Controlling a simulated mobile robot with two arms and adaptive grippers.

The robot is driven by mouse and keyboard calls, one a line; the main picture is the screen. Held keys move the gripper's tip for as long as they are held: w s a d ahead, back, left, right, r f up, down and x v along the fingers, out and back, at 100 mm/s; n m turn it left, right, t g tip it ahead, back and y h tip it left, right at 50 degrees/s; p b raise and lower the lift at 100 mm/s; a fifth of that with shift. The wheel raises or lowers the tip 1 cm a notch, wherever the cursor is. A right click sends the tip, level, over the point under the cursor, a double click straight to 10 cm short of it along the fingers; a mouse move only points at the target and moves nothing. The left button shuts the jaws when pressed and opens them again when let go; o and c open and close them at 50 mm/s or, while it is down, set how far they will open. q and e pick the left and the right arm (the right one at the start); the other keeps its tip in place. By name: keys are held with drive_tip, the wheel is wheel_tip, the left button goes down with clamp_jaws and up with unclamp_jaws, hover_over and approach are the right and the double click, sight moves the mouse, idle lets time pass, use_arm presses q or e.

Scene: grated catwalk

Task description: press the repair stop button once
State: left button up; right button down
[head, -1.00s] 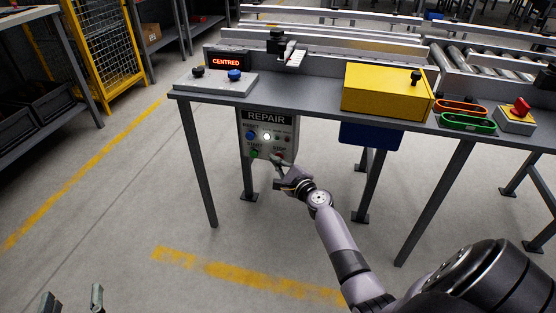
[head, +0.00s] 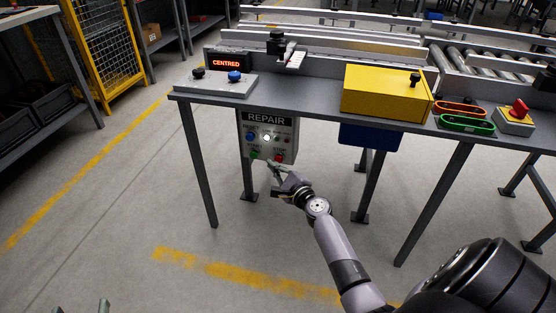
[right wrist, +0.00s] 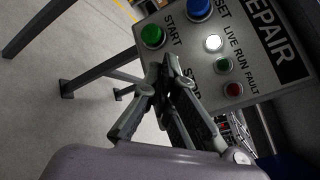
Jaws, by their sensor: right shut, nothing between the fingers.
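The grey REPAIR panel (head: 246,140) hangs under the front edge of the bench. Its red stop button (head: 279,158) shows at the lower right in the head view, just above my right gripper (head: 269,163). The gripper's fingers are shut and empty, with the tips by the panel's lower edge. In the right wrist view the shut fingertips (right wrist: 168,62) cover part of the STOP label (right wrist: 191,76), and the stop button is hidden. I cannot tell whether they touch the panel. My left gripper's fingertips (head: 90,308) stand apart at the bottom edge.
The green start button (right wrist: 152,36) and blue reset button (right wrist: 199,9) are close by. The white LIVE lamp (right wrist: 213,43) is lit. The bench (head: 310,113) carries a yellow box (head: 385,92) and a red-topped button box (head: 514,121). Bench legs flank the panel; the floor in front is clear.

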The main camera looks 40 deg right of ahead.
use_arm(q)
drive_tip(key=shift+s+f, duration=0.15)
drive_tip(key=shift+f, duration=0.05)
use_arm(e)
drive_tip(key=shift+s+a, duration=0.1)
drive_tip(key=shift+a, duration=0.05)
use_arm(q)
drive_tip(key=shift+s+a+f+g+y+p, duration=0.15)
drive_tip(key=shift+s+a+f+g+p, duration=0.1)
drive_tip(key=shift+s+f+g, duration=0.35)
drive_tip(key=shift+s+a+f+g+y+p, duration=0.1)
drive_tip(key=shift+s+a+f+g, duration=0.1)
drive_tip(key=shift+s+f+g, duration=0.4)
drive_tip(key=shift+s+a+f+g+y+p, duration=0.2)
drive_tip(key=shift+a+f+g, duration=0.1)
drive_tip(key=shift+f, duration=0.55)
use_arm(e)
drive_tip(key=shift+s+a, duration=1.55)
drive_tip(key=shift+a, duration=0.3)
